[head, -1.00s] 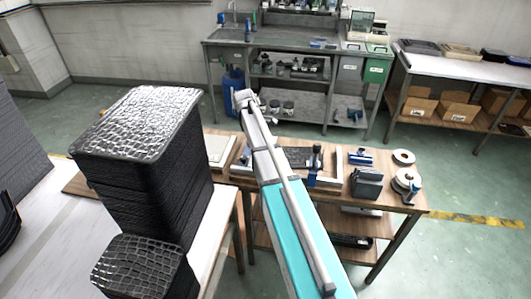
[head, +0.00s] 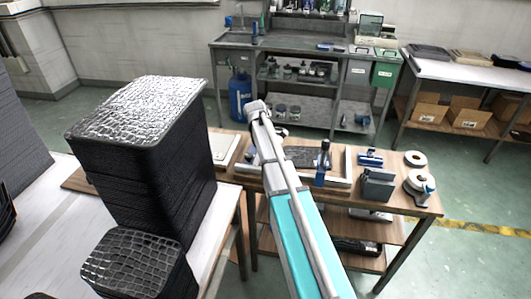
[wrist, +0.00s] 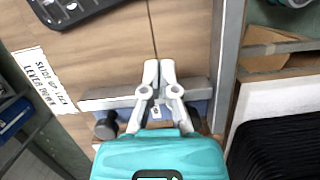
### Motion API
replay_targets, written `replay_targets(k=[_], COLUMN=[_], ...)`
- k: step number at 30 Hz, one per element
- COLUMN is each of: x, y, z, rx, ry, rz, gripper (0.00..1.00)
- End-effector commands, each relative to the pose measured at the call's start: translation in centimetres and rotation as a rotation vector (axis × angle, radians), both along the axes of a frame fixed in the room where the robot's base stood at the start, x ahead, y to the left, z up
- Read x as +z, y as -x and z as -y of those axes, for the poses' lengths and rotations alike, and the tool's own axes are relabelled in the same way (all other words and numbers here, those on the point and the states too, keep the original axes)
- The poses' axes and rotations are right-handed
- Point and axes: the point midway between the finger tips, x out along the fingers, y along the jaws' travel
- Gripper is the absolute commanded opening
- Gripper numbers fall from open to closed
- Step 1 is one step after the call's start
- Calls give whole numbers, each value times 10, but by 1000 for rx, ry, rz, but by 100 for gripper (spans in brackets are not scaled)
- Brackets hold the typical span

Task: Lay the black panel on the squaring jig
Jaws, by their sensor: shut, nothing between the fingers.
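The black panel (head: 300,153) lies flat within the squaring jig on the wooden bench in the head view, partly hidden by my arm. The jig's pale fence (head: 348,166) runs along its right side. In the wrist view the panel's rounded corner (wrist: 72,14) shows at the top left, on a bare wood surface, apart from a grey metal bar (wrist: 110,98). My gripper (wrist: 159,66) is shut and empty; its fingertips appear over the wood, beyond the bar and to the right of the panel. In the head view my arm hides it.
A tall stack of black trays (head: 140,175) and a lower stack (head: 138,262) stand on the white table at left. A blue-handled clamp (head: 322,165), a dark block (head: 377,185) and tape rolls (head: 415,159) are on the bench. A printed label (wrist: 45,82) lies beside the bar.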

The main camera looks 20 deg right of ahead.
Motion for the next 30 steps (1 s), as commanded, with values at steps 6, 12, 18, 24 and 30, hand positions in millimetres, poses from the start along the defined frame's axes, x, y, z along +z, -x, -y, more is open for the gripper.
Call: replay_targets(k=[6, 12, 18, 24, 30], x=[-21, -36, -31, -31, -31], y=[3, 5, 22, 30, 31], z=[3, 7, 26, 36, 38], rx=[0, 0, -2, -2, -1], ry=[0, 0, 0, 0, 0], rz=[0, 0, 0, 0, 0], gripper=[0, 0, 0, 0, 0])
